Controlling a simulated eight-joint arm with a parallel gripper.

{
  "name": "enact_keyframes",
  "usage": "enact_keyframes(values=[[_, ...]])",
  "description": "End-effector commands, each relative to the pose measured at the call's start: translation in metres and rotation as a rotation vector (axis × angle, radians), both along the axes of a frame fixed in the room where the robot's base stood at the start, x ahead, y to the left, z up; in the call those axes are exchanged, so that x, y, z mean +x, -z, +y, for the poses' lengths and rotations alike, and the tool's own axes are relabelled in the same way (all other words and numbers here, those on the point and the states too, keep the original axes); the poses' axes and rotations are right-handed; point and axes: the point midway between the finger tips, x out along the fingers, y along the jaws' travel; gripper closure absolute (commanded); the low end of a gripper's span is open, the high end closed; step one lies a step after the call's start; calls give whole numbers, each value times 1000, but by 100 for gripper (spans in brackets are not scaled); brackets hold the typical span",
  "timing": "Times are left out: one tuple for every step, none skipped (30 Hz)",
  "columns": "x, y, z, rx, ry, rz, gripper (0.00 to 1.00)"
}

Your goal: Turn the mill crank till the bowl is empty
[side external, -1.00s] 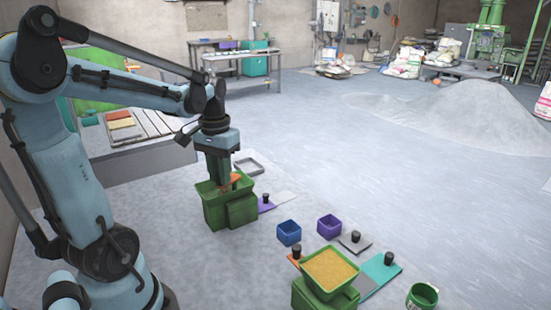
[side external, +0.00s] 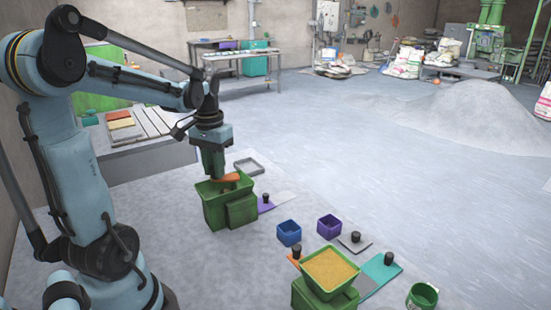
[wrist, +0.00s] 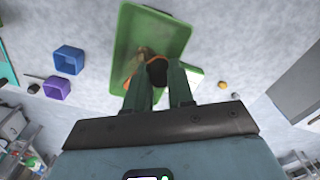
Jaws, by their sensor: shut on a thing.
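The near-left mill (side external: 230,212) is a green box with an open green bowl on top. Its orange crank (side external: 230,177) lies over the bowl. My gripper (side external: 218,174) is above this bowl, shut on the crank's knob. In the wrist view the dark knob (wrist: 157,72) sits between the fingertips of my gripper (wrist: 160,88), with orange crank beside it. The bowl (wrist: 178,35) shows a mostly bare green inside; a brownish patch near the crank may be powder. The fingers hide part of the bowl.
A second green mill (side external: 312,295) holds a bowl full of yellow powder (side external: 330,268). Blue (side external: 289,232) and purple (side external: 328,226) bins, dark-knobbed plates and a green pot (side external: 421,297) stand nearby. A grey powder heap (side external: 485,115) lies at the back right. The middle floor is clear.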

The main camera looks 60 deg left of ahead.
Motion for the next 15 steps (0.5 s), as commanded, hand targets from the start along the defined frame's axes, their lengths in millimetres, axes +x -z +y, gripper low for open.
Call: enact_keyframes(values=[[4, 0, 2, -2, 2, -6, 100], [5, 0, 4, -2, 2, -6, 100], [6, 0, 6, -3, 2, -6, 100], [7, 0, 8, -3, 2, -6, 100], [8, 0, 9, -3, 2, -6, 100], [9, 0, 11, -3, 2, -6, 100], [10, 0, 12, -4, 2, -7, 100], [10, 0, 12, -5, 2, -6, 100], [11, 0, 13, -5, 2, -6, 100], [11, 0, 13, -5, 3, -6, 100], [12, 0, 14, -5, 3, -6, 100], [14, 0, 15, -5, 3, -6, 100], [15, 0, 16, -5, 3, -6, 100], [17, 0, 17, -5, 3, -6, 100], [19, 0, 18, -5, 3, -6, 100]])
